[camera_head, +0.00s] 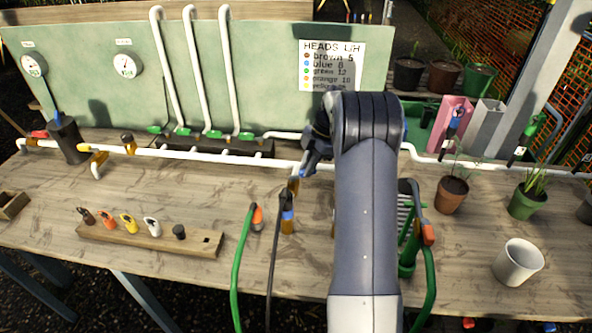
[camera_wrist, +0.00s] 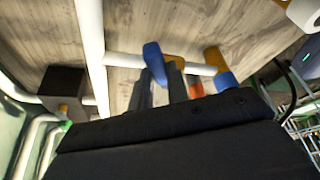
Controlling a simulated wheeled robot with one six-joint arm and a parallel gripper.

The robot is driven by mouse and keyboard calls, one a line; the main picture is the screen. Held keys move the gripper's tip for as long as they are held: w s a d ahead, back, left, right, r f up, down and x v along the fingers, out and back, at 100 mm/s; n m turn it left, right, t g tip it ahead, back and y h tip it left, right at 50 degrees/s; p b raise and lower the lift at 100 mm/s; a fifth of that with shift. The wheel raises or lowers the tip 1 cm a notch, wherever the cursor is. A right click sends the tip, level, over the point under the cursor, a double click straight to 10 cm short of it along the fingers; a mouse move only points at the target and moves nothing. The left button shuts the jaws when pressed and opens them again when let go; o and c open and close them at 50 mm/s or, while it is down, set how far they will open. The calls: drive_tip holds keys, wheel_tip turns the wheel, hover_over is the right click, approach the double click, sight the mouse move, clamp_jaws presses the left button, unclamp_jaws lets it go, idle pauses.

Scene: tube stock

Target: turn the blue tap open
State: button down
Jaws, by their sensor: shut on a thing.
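The blue tap's lever (camera_wrist: 155,62) shows in the wrist view between the two dark fingers of my gripper (camera_wrist: 160,88). My gripper is shut on this lever, beside the white pipe. In the head view my gripper (camera_head: 304,170) is low over the bench, at the white pipe and left of my arm. My arm and gripper hide most of the tap there, so how far the lever is turned cannot be told. A brass fitting with a blue band (camera_head: 288,222) hangs just below the gripper in the head view.
The white pipe (camera_head: 200,154) runs along the bench. A green hose (camera_head: 237,265) and a black hose (camera_head: 271,265) rise at the front edge. A wooden rack (camera_head: 150,239) of small heads lies left. A white mug (camera_head: 518,262) and potted plants stand right. A heads chart (camera_head: 332,66) hangs behind.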

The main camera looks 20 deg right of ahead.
drive_tip(key=shift+w+a+n+g+h+p, duration=0.4)
drive_tip(key=shift+w+n+g+p, duration=0.25)
drive_tip(key=shift+n, duration=1.3)
drive_tip(key=shift+w+a+n+g+h+p, duration=0.4)
drive_tip(key=shift+w+n+g+p, duration=0.25)
drive_tip(key=shift+n, duration=1.25)
drive_tip(key=shift+w+a+n+g+h+p, duration=0.4)
drive_tip(key=shift+w+n+p, duration=0.4)
drive_tip(key=shift+n, duration=1.15)
drive_tip(key=c, duration=1.4)
unclamp_jaws()
drive_tip(key=shift+o, duration=0.2)
drive_tip(key=shift+s, duration=0.1)
